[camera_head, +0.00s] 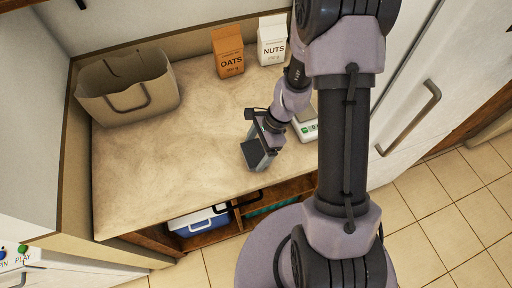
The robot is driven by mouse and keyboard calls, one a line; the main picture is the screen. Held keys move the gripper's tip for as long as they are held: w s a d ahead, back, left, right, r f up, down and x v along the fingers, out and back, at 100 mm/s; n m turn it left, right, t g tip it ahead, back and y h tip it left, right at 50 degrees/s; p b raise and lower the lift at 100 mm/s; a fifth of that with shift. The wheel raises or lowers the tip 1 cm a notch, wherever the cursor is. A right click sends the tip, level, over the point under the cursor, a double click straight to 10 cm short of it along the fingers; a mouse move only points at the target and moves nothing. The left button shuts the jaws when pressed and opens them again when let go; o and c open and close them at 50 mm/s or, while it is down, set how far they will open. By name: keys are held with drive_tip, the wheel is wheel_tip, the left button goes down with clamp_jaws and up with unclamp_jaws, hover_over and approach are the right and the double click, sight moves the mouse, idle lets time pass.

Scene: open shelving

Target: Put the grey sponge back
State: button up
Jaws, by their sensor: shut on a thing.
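My gripper (264,146) hangs over the right front part of the counter. It is shut on a dark grey block, which I take to be the grey sponge (255,156). The sponge shows below the fingers, tilted, near the counter's front edge. I cannot tell whether it touches the counter or is a little above it. My own wrist and fingers hide part of it.
The beige counter (160,165) has clear room left of my gripper. A beige bag (105,105) stands at the back left. Oats (228,52) and nuts (271,42) cartons stand behind. A white scale (307,127) is partly hidden by my arm. A blue-white cooler (199,221) sits below.

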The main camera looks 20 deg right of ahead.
drive_tip(key=shift+w, duration=0.1)
drive_tip(key=o, duration=1.2)
drive_tip(key=shift+c, duration=0.2)
drive_tip(key=shift+r, duration=0.25)
drive_tip(key=p+v, duration=0.5)
drive_tip(key=v, duration=0.6)
wheel_tip(320, 180, up, 10)
drive_tip(key=n+t+h, duration=0.1)
drive_tip(key=n, duration=0.3)
hover_over(261, 152)
drive_tip(key=s+a+r+n+t+h, duration=0.1)
drive_tip(key=s+a+r+n+t, duration=0.15)
drive_tip(key=s+r+n, duration=0.35)
drive_tip(key=s+a+r+n+t+h, duration=0.15)
drive_tip(key=s+a+r+n, duration=0.25)
drive_tip(key=s+r, duration=0.4)
wheel_tip(261, 152, down, 10)
drive_tip(key=w+b, duration=0.1)
drive_tip(key=b, duration=1)
drive_tip(key=shift+w+d+t+y, duration=0.15)
drive_tip(key=shift+w+t+y, duration=0.15)
drive_tip(key=shift+t+y, duration=0.15)
